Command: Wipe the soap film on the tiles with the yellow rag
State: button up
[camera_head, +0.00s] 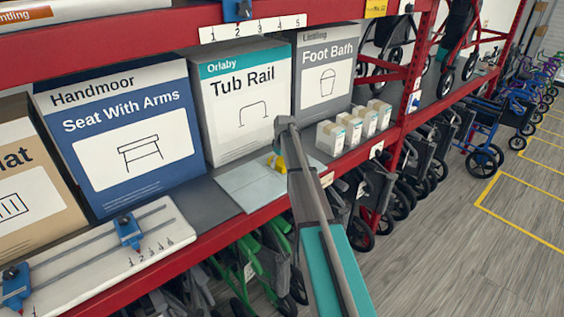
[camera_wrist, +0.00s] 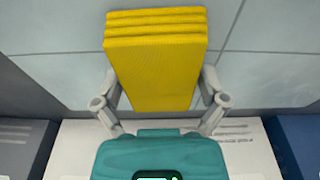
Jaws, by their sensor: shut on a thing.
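The yellow rag (camera_wrist: 155,65) is folded in layers and sits between the fingers of my gripper (camera_wrist: 158,95) in the wrist view. In the head view a small part of the rag (camera_head: 276,162) shows beside my gripper (camera_head: 284,150); my arm hides the rest. My gripper is shut on the rag. The pale tiles (camera_head: 240,184) lie on the shelf in front of the Tub Rail box. The rag is over the tiles; I cannot tell whether it touches them. The tiles (camera_wrist: 262,78) look grey with thin joints in the wrist view, and no clear soap film stands out.
The Tub Rail box (camera_head: 240,115), Seat With Arms box (camera_head: 125,140) and Foot Bath box (camera_head: 325,75) stand behind the tiles. Several small cartons (camera_head: 345,130) stand to the right. A white board with blue sliders (camera_head: 90,255) lies left. Folded walkers hang below the red shelf edge (camera_head: 215,240).

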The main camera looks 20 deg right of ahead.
aim_at(252, 180)
jog(key=shift+s+a, duration=0.1)
jog(key=shift+a, duration=0.15)
jog(key=shift+s+a, duration=0.2)
jog(key=shift+a, duration=0.55)
jog(key=shift+s+a, duration=0.2)
jog(key=shift+a, duration=0.55)
jog(key=shift+s+a+f, duration=0.1)
jog(key=shift+s+a, duration=0.25)
jog(key=shift+a, duration=0.45)
jog(key=shift+s+a, duration=0.3)
jog(key=shift+a, duration=0.5)
jog(key=shift+a, duration=0.15)
jog(key=shift+s+a, duration=0.25)
jog(key=shift+a, duration=0.5)
jog(key=shift+s+a, duration=0.25)
jog(key=shift+a, duration=0.45)
jog(key=shift+a, duration=0.1)
jog(key=shift+s+a, duration=0.35)
jog(key=shift+a, duration=0.4)
jog(key=shift+s+a, duration=0.3)
jog(key=shift+a, duration=0.45)
